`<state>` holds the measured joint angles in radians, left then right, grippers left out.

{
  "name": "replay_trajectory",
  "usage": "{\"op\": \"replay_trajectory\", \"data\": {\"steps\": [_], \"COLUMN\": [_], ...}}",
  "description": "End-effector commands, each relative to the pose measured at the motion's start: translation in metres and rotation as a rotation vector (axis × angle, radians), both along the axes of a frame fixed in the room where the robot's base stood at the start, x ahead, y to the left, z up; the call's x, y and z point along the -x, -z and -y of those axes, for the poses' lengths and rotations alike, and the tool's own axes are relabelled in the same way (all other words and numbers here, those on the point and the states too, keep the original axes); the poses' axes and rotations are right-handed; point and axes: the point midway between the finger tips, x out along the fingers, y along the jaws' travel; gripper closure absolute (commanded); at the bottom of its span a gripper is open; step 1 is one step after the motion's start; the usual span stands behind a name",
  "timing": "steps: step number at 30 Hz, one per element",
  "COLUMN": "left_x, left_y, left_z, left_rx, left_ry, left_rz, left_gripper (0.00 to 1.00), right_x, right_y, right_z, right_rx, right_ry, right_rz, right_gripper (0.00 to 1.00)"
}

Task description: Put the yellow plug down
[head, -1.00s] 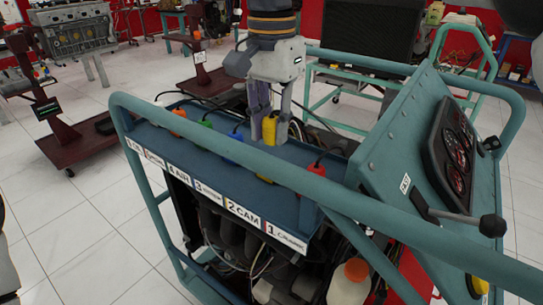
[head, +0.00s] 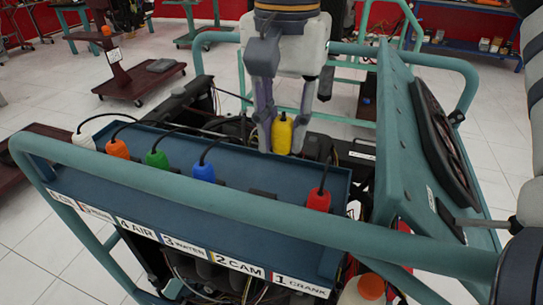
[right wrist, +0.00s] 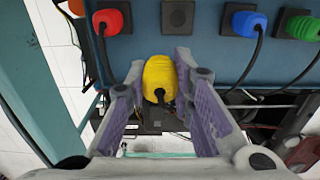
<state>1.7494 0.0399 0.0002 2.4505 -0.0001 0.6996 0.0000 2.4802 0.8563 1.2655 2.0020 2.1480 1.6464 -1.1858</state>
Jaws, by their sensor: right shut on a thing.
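My right gripper (head: 281,146) is shut on the yellow plug (head: 282,134), one finger on each side of it. They are by the far edge of the blue panel (head: 225,205), beyond the row of plugs. In the right wrist view the yellow plug (right wrist: 160,76) sits between the gripper's fingers (right wrist: 158,92), just off the panel's edge, with dark engine parts behind it. A bare black socket (right wrist: 178,15) shows between the red and blue plugs. My left gripper is not in view.
White (head: 83,141), orange (head: 117,149), green (head: 157,159), blue (head: 203,171) and red (head: 318,199) plugs with black cables stand along the panel. A teal frame rail (head: 220,205) runs in front.

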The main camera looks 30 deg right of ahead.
Motion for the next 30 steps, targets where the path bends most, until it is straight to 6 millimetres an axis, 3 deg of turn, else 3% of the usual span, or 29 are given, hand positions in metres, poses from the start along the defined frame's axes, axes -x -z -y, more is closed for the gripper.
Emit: {"op": "replay_trajectory", "data": {"steps": [3,6,11,15,26,27,30], "left_x": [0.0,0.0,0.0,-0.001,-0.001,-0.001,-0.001], "left_y": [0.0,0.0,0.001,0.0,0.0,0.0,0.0], "left_z": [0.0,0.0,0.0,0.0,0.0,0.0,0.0], "left_rx": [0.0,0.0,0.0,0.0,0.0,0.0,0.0], "left_ry": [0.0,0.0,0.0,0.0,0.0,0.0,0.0], "left_rz": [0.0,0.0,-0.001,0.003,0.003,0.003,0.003], "left_gripper": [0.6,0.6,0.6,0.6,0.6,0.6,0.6], "right_x": [-0.019,-0.03,-0.041,-0.041,-0.042,-0.042,-0.042], "right_y": [0.028,0.041,0.055,0.081,0.089,0.089,0.089], "right_z": [0.006,0.01,0.013,0.014,0.014,0.014,0.014], "right_rx": [0.0,0.001,0.0,0.002,0.001,0.001,0.001], "right_ry": [0.0,-0.002,-0.002,-0.003,-0.002,-0.002,-0.002], "right_rz": [-0.006,-0.004,-0.003,-0.004,0.0,0.0,-0.001], "right_gripper": [1.0,1.0,1.0,1.0,1.0,0.76,0.58]}}
